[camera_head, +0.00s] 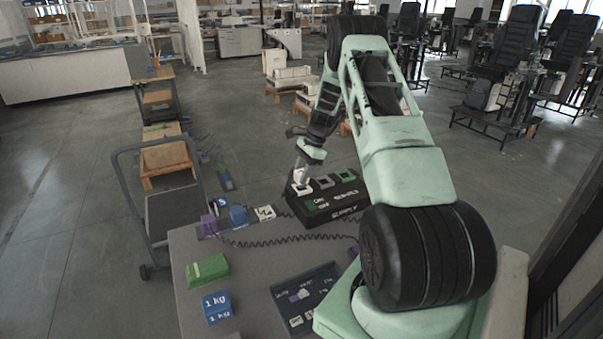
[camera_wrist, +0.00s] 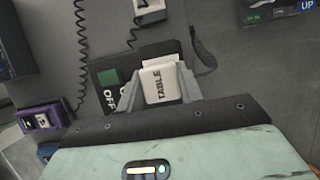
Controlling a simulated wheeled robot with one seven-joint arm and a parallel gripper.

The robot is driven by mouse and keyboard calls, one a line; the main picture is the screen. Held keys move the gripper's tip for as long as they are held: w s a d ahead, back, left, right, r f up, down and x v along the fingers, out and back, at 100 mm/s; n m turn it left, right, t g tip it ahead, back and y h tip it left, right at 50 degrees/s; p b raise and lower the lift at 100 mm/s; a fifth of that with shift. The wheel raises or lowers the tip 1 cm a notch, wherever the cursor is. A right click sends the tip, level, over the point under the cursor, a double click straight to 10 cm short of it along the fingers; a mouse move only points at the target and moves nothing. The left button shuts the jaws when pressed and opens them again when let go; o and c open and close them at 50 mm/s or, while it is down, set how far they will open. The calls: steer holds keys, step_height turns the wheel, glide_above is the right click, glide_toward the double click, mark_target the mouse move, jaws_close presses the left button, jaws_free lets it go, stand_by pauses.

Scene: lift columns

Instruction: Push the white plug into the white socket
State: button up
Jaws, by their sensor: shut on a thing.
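The white plug (camera_wrist: 160,83), marked "TABLE", sits between the two fingers of my gripper (camera_wrist: 158,95) in the wrist view. My gripper (camera_head: 301,178) is shut on it and is over the left end of the black supply box (camera_head: 329,206) in the head view. The white socket (camera_head: 300,190) is at that end, just below the gripper. In the wrist view a white surface (camera_wrist: 161,62) shows just beyond the plug, partly hidden by it. I cannot tell how far the plug is in the socket.
Grey and green sockets (camera_head: 345,175) are to the right on the box. A green switch (camera_wrist: 108,77) is beside the gripper. A coiled cord (camera_head: 285,241) crosses the table. Purple (camera_head: 209,225) and blue (camera_head: 238,215) plugs, a green block (camera_head: 207,270) and a blue weight (camera_head: 217,307) stand left.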

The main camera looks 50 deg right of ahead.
steer(key=shift+f+b, duration=0.4)
steer(key=shift+f, duration=0.5)
stand_by(0.4)
steer(key=o, duration=1.2)
steer(key=shift+r, duration=0.2)
steer(key=shift+r+p, duration=2.5)
steer(key=shift+r, duration=0.9)
